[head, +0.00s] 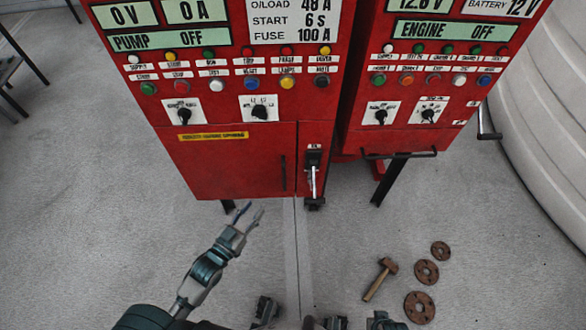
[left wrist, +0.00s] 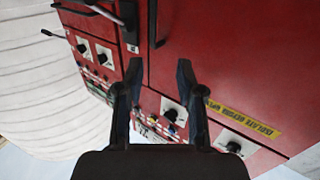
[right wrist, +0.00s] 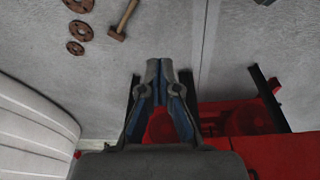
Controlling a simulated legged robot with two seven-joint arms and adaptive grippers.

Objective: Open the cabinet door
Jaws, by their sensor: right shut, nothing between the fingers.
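The red cabinet door (head: 235,165) is the lower front of the left pump panel and looks closed. It has a yellow label strip (head: 213,136) and a thin black vertical handle (head: 284,173) near its right edge. In the left wrist view the door (left wrist: 230,55), its label (left wrist: 243,121) and its handle (left wrist: 152,25) show inverted. My left gripper (head: 251,212) is open and empty, in front of and below the door, apart from the handle. My right gripper (right wrist: 166,68) is shut and empty in the right wrist view, over the floor near red metalwork; I cannot make it out surely in the head view.
A black-and-silver isolator lever (head: 313,175) sits right of the handle. The right engine panel (head: 400,140) has a black bar (head: 398,155) below it. A hammer (head: 380,279) and rusty discs (head: 426,272) lie on the floor. A large white tank (head: 545,110) stands right.

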